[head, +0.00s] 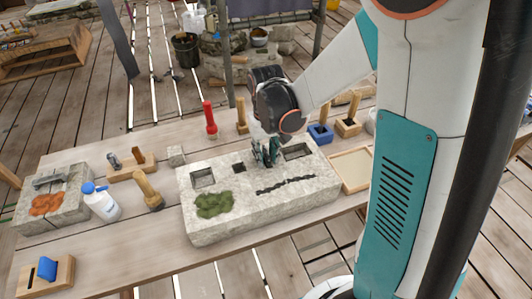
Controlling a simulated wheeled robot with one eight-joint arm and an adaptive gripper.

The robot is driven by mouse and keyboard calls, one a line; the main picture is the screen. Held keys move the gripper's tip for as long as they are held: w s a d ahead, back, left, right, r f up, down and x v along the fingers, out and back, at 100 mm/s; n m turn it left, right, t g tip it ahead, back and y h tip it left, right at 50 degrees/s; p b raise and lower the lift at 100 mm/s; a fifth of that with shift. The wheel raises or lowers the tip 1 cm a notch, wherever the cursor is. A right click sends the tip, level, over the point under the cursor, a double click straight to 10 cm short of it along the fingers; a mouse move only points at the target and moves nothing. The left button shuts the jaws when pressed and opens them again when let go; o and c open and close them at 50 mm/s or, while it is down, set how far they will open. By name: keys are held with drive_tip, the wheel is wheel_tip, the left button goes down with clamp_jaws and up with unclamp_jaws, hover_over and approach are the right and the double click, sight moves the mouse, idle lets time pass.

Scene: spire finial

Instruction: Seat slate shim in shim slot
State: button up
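A pale stone block (235,222) lies on the wooden table, with several openings in its top. They include a left rectangular recess (203,177), a small square hole (239,168) and a right rectangular recess (298,151). I cannot tell which opening is the shim slot. My gripper (266,156) points down at the block's top, between the small hole and the right recess. Its dark teal fingers are too small to show whether they are open or shut, or touching the stone. I cannot make out the slate shim; it may be hidden by the fingers.
Green moss (213,204) and a dark crack (286,185) mark the block. Around it are a spray bottle (101,203), a wooden-handled tool (149,192), a small stone cube (176,155), a red tool (210,118), a blue holder (320,134) and a shallow tray (351,168).

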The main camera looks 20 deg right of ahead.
sight(266, 151)
wheel_tip(266, 151, up, 12)
idle(0.8)
idle(0.3)
drive_tip(key=s+r+t, duration=0.2)
drive_tip(key=s+t, duration=0.1)
drive_tip(key=s, duration=0.4)
drive_tip(key=s+r+t, duration=0.2)
drive_tip(key=s+t, duration=0.2)
drive_tip(key=s, duration=0.4)
drive_tip(key=shift+r, duration=0.35)
